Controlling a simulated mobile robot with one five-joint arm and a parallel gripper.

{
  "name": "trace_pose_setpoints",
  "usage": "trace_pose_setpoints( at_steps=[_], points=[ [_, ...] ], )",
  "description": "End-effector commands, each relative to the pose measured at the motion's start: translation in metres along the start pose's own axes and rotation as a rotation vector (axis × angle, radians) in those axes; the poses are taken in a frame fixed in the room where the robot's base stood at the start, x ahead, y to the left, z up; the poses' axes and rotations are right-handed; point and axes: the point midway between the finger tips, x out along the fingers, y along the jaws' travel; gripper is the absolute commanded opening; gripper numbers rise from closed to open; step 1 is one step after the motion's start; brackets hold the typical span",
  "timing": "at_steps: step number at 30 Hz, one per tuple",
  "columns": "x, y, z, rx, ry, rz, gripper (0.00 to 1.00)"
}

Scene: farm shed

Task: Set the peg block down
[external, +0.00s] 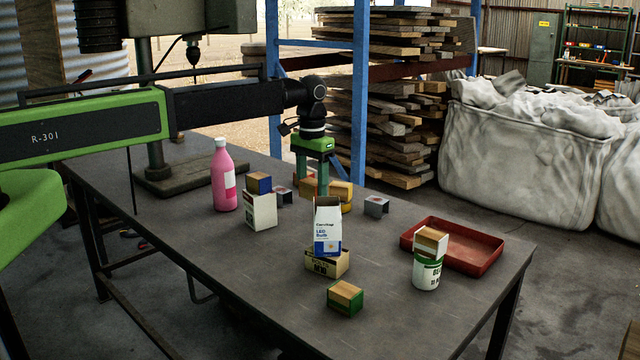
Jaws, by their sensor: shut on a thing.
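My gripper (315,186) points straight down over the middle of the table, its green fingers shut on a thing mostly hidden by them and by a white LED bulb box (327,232). A yellowish block (341,190), which I take for the peg block, shows just right of the fingers at their tips. A yellow thing lies directly below it; I cannot tell whether the two touch. The bulb box stands nearer the camera, upright by a small tan box (328,263).
On the table (240,270) are a pink bottle (225,178), a white box (261,211) with a blue block on top, grey brackets (376,207), a green wood-topped block (345,298), a white can (427,272) topped by a block, and a red tray (480,260). The front left is clear.

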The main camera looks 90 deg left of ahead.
Motion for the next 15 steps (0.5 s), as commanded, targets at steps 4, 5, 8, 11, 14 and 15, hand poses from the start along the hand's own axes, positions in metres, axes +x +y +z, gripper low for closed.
trace_pose_setpoints(
  at_steps=[4,5,8,11,14,15],
  points=[
    [-0.013,0.014,0.012,0.001,0.0,0.0,0.12],
    [-0.013,0.015,0.013,0.001,0.0,0.0,0.12],
    [-0.014,0.018,0.014,0.0,0.0,0.0,0.12],
    [-0.013,0.019,0.014,-0.001,0.0,0.0,0.12],
    [-0.013,0.018,0.014,-0.001,0.0,0.0,0.12],
    [-0.013,0.018,0.014,-0.001,0.0,0.0,0.12]
  ],
)
